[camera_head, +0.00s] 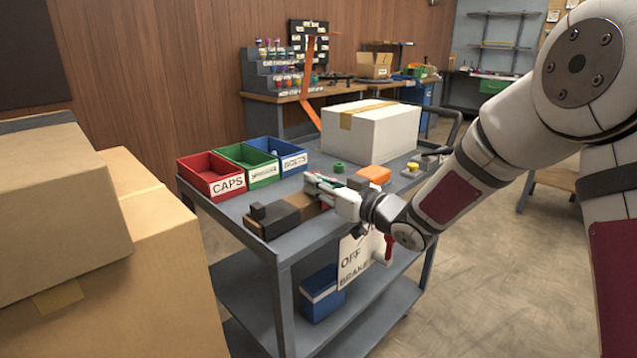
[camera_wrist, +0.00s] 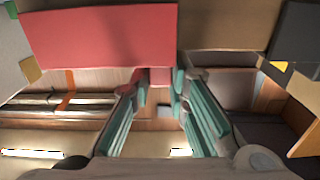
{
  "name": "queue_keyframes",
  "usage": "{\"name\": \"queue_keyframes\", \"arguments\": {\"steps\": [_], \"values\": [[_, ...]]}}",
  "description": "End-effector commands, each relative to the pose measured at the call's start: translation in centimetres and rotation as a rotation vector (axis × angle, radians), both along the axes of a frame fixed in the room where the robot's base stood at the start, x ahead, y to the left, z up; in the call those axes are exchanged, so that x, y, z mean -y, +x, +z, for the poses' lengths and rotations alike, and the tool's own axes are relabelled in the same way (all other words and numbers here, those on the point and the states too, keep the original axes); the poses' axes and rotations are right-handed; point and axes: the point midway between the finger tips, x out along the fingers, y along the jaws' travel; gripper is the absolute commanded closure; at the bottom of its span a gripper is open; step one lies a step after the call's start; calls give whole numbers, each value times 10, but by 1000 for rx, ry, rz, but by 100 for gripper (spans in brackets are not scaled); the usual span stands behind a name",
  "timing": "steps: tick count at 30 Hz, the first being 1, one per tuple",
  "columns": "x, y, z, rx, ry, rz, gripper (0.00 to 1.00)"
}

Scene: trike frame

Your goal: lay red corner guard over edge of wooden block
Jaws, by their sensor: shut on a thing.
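The red corner guard (camera_wrist: 100,40) fills the upper left of the wrist view as a broad flat panel, with a small red tab between my fingertips. My gripper (camera_wrist: 159,88), with green-padded fingers, is shut on that tab. In the head view my gripper (camera_head: 314,182) is over the cart top, just above the wooden block (camera_head: 309,206). The brown block surface (camera_wrist: 222,25) also shows beside the guard in the wrist view. The guard is mostly hidden in the head view. I cannot tell whether it touches the block.
A black fixture (camera_head: 270,219) is at the block's left end. Red (camera_head: 208,176), green (camera_head: 246,165) and blue (camera_head: 276,153) bins stand behind on the cart (camera_head: 240,215). A large white box (camera_head: 370,132) and an orange item (camera_head: 373,174) are farther right. Cardboard boxes (camera_head: 150,260) stand left.

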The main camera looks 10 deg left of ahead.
Motion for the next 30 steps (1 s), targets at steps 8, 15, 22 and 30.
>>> {"name": "queue_keyframes", "arguments": {"steps": [8, 15, 22, 30], "values": [[0, 0, 0, 0, 0, 0, 61], [0, 0, 0, 0, 0, 0, 61], [15, -10, 0, -1, -2, -4, 61], [58, -43, 0, -1, -1, -4, 61]]}}
